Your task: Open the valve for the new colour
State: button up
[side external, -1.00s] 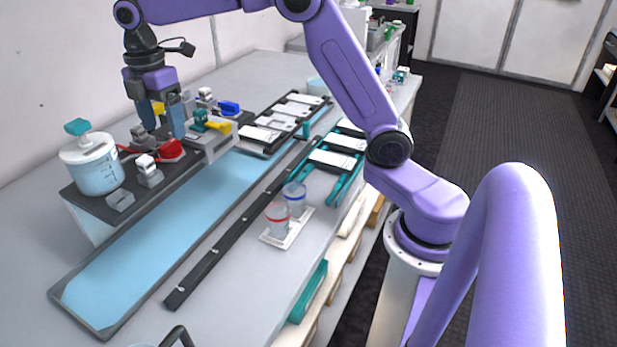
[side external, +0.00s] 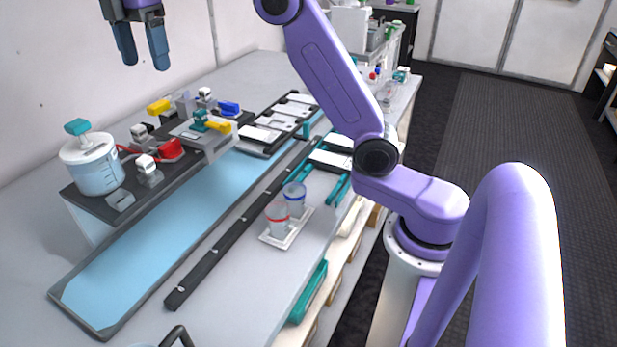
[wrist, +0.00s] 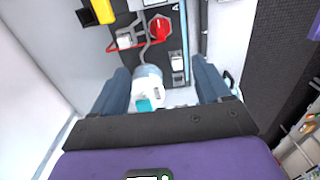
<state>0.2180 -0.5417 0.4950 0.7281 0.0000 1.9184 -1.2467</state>
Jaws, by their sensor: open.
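The proportioner is a dark-topped unit (side external: 85,198) at the left of the bench. Its valves have coloured handles: a red handle (side external: 170,149), a yellow handle (side external: 159,107), a blue handle (side external: 229,107) and a second yellow handle (side external: 218,127) by a teal knob (side external: 200,119). The red handle (wrist: 159,28) and a yellow handle (wrist: 103,11) also show in the wrist view. A clear jar (side external: 94,168) with a teal-topped lid stands at the front end. My gripper (side external: 142,60) is open and empty, high above the unit and touching nothing. Which valve carries the new colour I cannot tell.
A long blue strip (side external: 150,235) runs along the bench beside a black rail (side external: 215,255). Two cups, one red-banded (side external: 277,218) and one blue-banded (side external: 295,199), stand on a white tray (side external: 287,243). Black frames with white plates (side external: 262,134) lie farther back.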

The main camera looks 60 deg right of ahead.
jog(key=s+a+f+m, duration=0.1)
jog(key=s+a+f, duration=0.1)
jog(key=s+f, duration=0.35)
jog(key=s+a+f+m, duration=0.2)
jog(key=s, duration=0.7)
jog(key=s+d+f+m, duration=0.1)
jog(key=s+d+f, duration=0.1)
jog(key=s+f, duration=0.3)
jog(key=s+d+f, duration=0.3)
jog(key=s+f, duration=0.2)
jog(key=s, duration=0.6)
jog(key=shift+s+d+f+m, duration=0.15)
jog(key=shift+d+f+m, duration=0.05)
jog(key=shift+m, duration=0.2)
jog(key=s+d+f, duration=0.3)
jog(key=s, duration=0.1)
jog(key=shift+s+d+m, duration=0.15)
jog(key=shift+m, duration=0.15)
